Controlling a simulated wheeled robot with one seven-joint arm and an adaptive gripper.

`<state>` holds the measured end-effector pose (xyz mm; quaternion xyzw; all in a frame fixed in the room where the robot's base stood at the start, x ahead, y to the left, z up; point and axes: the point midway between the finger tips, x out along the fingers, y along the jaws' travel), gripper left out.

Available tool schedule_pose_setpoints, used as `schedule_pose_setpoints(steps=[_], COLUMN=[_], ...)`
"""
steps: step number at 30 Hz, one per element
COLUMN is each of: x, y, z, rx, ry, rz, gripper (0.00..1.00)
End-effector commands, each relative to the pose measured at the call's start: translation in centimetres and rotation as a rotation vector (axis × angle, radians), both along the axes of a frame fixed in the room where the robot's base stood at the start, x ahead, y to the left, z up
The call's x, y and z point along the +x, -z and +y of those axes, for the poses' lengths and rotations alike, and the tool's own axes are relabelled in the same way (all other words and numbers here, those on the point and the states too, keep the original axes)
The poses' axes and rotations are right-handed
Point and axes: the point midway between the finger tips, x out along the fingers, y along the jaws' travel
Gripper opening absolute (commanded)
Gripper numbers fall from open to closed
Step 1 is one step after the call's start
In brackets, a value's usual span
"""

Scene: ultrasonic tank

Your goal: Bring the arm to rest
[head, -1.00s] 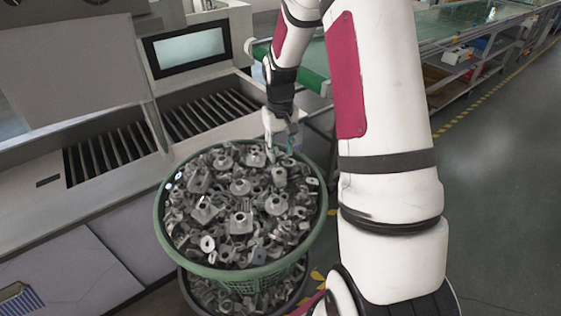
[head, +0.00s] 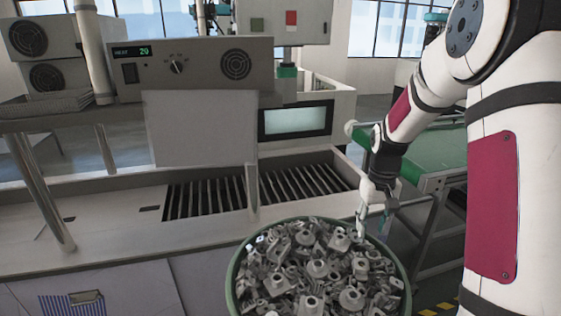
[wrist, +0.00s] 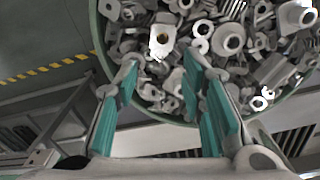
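My arm reaches down from the right in the head view. My gripper (head: 362,226) points down at the back right part of the green basket (head: 233,276). In the wrist view my gripper (wrist: 160,72) has its two teal-padded fingers spread apart, with no part held between them. The basket is heaped with grey metal parts (head: 317,268), which also show beyond the fingertips in the wrist view (wrist: 230,40). I cannot tell whether the fingertips touch any of the parts.
Behind the basket is the tank bench with slotted rollers (head: 207,199), a hanging pale panel (head: 200,128) and a screen (head: 295,120). A green conveyor (head: 437,152) stands behind my arm at right. A control box (head: 190,70) sits above the bench.

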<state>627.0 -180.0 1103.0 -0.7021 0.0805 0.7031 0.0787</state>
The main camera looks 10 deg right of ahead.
Motion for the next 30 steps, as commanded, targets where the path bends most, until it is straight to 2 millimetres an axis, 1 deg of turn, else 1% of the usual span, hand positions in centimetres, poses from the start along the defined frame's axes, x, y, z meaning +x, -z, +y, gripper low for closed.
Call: schedule_pose_setpoints(steps=[2, 5, 8, 9, 11, 12, 15, 17, 21, 24, 27, 30], x=[0.0, -0.4, -1.3, -1.9, -2.8, -3.5, -5.5, -6.8, -10.1, -12.7, -15.3, -17.8], y=[-0.6, -2.5, -5.5, -6.8, -8.8, -10.0, -12.6, -14.0, -16.7, -18.1, -19.1, -19.6], z=[0.3, 1.3, 3.1, 4.0, 5.3, 6.2, 8.2, 9.4, 12.0, 13.6, 15.1, 16.3], rx=[-0.004, -0.016, -0.033, -0.040, -0.052, -0.058, -0.070, -0.076, -0.083, -0.084, -0.081, -0.075], ry=[-0.004, -0.015, -0.034, -0.043, -0.057, -0.066, -0.088, -0.099, -0.128, -0.148, -0.167, -0.187], rz=[-0.006, -0.028, -0.065, -0.082, -0.109, -0.126, -0.170, -0.199, -0.266, -0.313, -0.362, -0.407], gripper=[0.37, 0.37, 0.37, 0.37, 0.37, 0.37, 0.37, 0.37, 0.37, 0.37, 0.37, 0.37])
